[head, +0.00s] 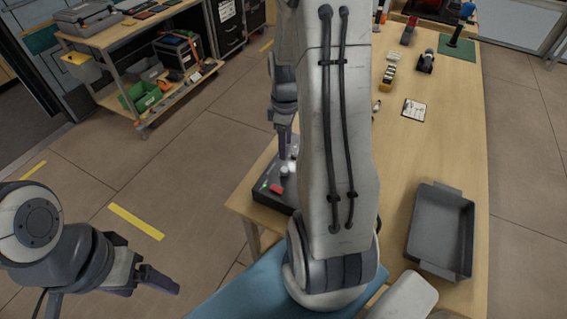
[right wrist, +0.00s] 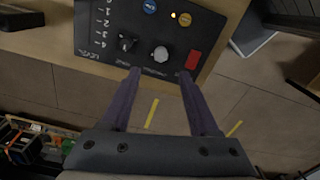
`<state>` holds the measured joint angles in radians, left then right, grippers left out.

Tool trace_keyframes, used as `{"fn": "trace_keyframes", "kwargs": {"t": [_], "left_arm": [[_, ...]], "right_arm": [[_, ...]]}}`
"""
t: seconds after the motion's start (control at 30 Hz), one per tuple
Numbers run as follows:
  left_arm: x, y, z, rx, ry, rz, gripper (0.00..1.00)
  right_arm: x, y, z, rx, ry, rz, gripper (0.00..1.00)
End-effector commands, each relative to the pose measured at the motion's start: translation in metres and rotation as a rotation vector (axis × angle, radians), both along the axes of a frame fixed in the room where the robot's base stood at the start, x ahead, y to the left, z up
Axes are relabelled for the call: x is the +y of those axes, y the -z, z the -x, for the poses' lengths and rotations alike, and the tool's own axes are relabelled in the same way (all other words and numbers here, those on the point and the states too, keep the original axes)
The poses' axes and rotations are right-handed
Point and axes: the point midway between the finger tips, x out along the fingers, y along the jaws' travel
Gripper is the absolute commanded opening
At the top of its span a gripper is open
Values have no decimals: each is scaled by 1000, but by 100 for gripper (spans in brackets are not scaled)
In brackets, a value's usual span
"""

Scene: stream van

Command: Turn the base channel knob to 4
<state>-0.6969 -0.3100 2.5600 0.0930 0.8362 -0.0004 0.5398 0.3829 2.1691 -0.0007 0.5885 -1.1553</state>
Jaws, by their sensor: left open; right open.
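A dark control box (head: 275,200) sits at the near left corner of the wooden table, partly hidden by my right arm. In the right wrist view its panel (right wrist: 95,45) carries a black pointer knob (right wrist: 127,43) beside a column of numerals, and a pale round knob (right wrist: 160,53). Label text is too small to read surely, as is the pointer's setting. My right gripper (right wrist: 160,73) is open and empty, its fingertips over the panel's edge near the pale knob; it also shows above the box in the head view (head: 285,150). My left gripper (head: 115,285) is open and empty, away from the table.
The panel also has a red rectangular button (right wrist: 193,60), a blue round button (right wrist: 149,6) and a yellow one (right wrist: 184,18). A grey tray (head: 414,225) stands at the table's right. A blue surface (head: 240,290) lies below. A shelf unit (head: 135,130) stands at the left.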

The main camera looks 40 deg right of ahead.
Motion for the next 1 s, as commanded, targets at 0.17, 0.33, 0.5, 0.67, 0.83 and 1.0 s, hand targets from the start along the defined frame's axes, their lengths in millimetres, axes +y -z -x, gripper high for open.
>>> {"fn": "trace_keyframes", "kwargs": {"t": [0.17, 0.33, 0.5, 0.67, 0.83, 1.0], "left_arm": [[0, -2, 0, 0, 0, 0, 82], [0, -4, 0, 0, 0, 0, 82], [0, -5, 0, 0, 0, 0, 82], [0, -5, 0, 0, 0, 0, 82], [0, -5, 0, 0, 0, 0, 82], [0, -5, 0, 0, 0, 0, 82]], "right_arm": [[2, 31, 1, 7, -2, -5, 62], [3, 63, 1, 6, -3, -3, 62], [3, 86, 0, 4, -2, -2, 62], [3, 95, 0, 1, -2, 0, 62], [2, 96, 0, -1, -2, 1, 62], [2, 96, 0, 0, -1, 0, 35]]}}
